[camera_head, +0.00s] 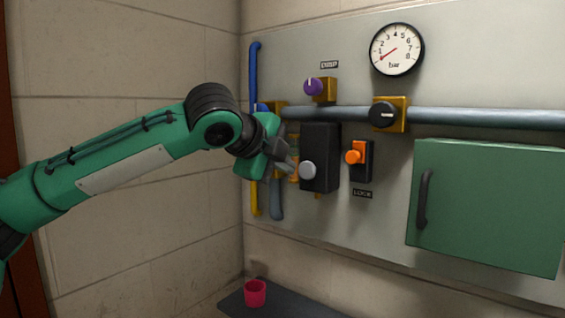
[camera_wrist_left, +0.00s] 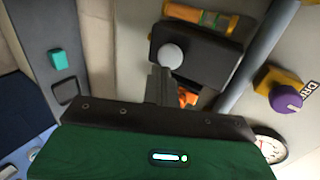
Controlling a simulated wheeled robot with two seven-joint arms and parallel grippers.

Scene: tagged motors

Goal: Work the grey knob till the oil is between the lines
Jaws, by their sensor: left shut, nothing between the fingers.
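The round grey knob (camera_head: 308,169) sits on the front of a black box (camera_head: 322,140) on the wall panel. The knob also shows in the left wrist view (camera_wrist_left: 170,56), just beyond my fingertips. My left gripper (camera_head: 289,163) is shut and empty, close to the knob on its left side. I cannot tell whether it touches the knob. An amber-coloured tube, apparently the oil glass (camera_wrist_left: 207,20), shows beside the black box in the left wrist view. The gripper partly covers it in the head view. The oil level and lines cannot be made out. My right gripper is out of view.
A purple knob (camera_head: 314,87), a black valve knob (camera_head: 382,114) on a grey pipe (camera_head: 475,119), an orange lock lever (camera_head: 355,157) and a pressure gauge (camera_head: 397,49) surround the box. A green cabinet (camera_head: 490,205) stands out at right. A red cup (camera_head: 255,293) is below.

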